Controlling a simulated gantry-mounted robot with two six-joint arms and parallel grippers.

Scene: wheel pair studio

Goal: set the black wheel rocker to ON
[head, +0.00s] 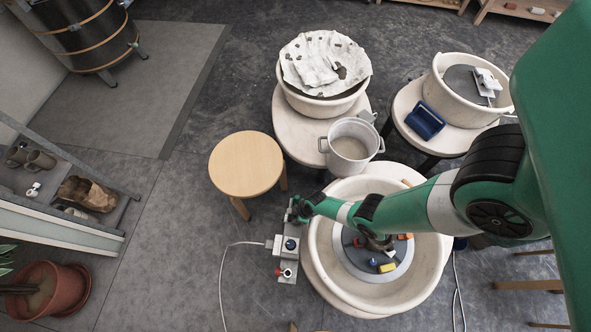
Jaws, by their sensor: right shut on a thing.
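A narrow grey control box (281,268) stands at the left rim of the near wheel's cream basin (434,272). It carries a dark blue knob (291,244) and a red knob (287,272). My right gripper (297,212) is at the box's far end, reached across the basin by my green arm. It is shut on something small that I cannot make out. The black rocker is not clearly visible; the gripper may cover it, and its setting cannot be read. My left gripper is out of view.
Yellow (387,267) and other coloured pieces lie on the near wheel head. A grey pot (349,146), a round wooden stool (246,163) and a cloth-covered basin (327,68) stand beyond. A white cable (222,285) runs from the box.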

